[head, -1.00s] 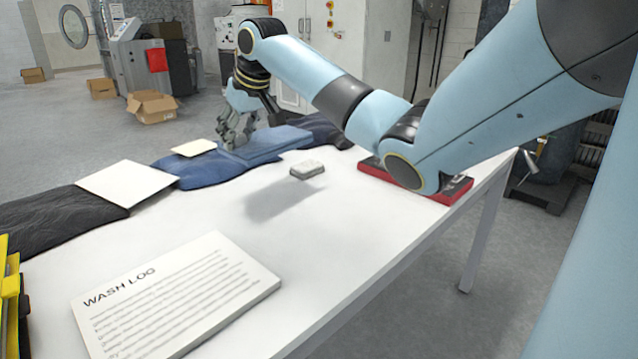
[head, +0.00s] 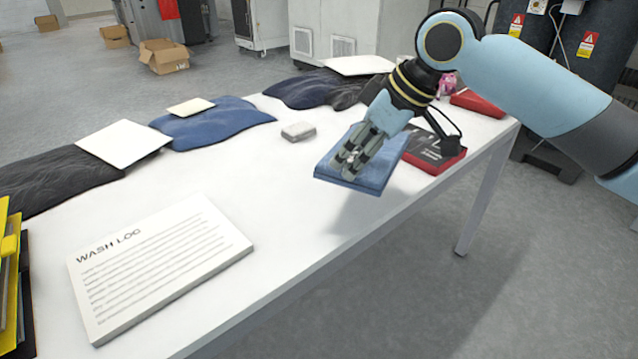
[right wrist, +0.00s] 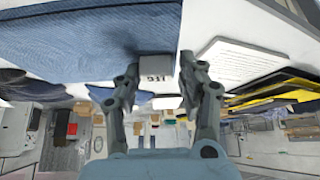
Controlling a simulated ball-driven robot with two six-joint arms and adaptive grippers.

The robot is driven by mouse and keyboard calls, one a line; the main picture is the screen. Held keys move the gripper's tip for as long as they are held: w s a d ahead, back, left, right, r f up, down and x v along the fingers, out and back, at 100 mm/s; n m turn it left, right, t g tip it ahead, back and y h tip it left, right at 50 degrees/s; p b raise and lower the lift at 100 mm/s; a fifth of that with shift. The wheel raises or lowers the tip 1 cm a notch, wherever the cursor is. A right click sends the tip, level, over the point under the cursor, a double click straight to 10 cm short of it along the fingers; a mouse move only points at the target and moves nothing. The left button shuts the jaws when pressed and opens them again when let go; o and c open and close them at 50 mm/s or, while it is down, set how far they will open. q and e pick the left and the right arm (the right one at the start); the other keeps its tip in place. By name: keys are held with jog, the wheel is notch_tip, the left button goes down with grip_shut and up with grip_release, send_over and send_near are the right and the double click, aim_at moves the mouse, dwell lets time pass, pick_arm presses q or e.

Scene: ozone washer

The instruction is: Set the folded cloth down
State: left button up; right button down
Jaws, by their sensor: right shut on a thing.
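The folded cloth (head: 386,170) is a flat blue stack in the head view, over the right part of the white table (head: 255,160). My right gripper (head: 350,168) is shut on it from above. A shadow below the cloth, near the table's front edge, shows that it hangs above the top. In the right wrist view the cloth (right wrist: 80,45) fills the upper left, beside the fingers (right wrist: 160,75); the pinched part is not clear there. My left gripper is not in view.
A small grey block (head: 298,131) lies left of the cloth, and a red-edged dark case (head: 435,152) is close on its right. Dark and blue garments (head: 212,122) line the far edge. The wash log (head: 160,262) lies at front left. The table's middle is clear.

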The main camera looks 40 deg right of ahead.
aim_at(327, 161)
jog(key=w+a+f, duration=0.1)
jog(key=w+f, duration=0.1)
jog(key=w, duration=0.1)
jog(key=w+a+f+b, duration=0.1)
jog(key=w+a+f, duration=0.1)
jog(key=w, duration=0.1)
jog(key=w+a+f+b, duration=0.1)
jog(key=w+f, duration=0.1)
jog(key=w, duration=0.2)
jog(key=shift+a+f, duration=0.3)
jog(key=shift+f, duration=0.05)
jog(key=shift+f+b, duration=0.6)
jog(key=shift+f, duration=1.4)
jog(key=shift+f, duration=0.1)
jog(key=c, duration=0.8)
grip_release()
jog(key=shift+o, duration=0.2)
jog(key=shift+s+d+r, duration=0.15)
jog(key=shift+r, duration=0.3)
jog(key=p+v, duration=0.2)
jog(key=v, duration=0.9)
jog(key=shift+s+r+p, duration=0.1)
jog(key=shift+r+p, duration=0.05)
jog(key=shift+p, duration=0.2)
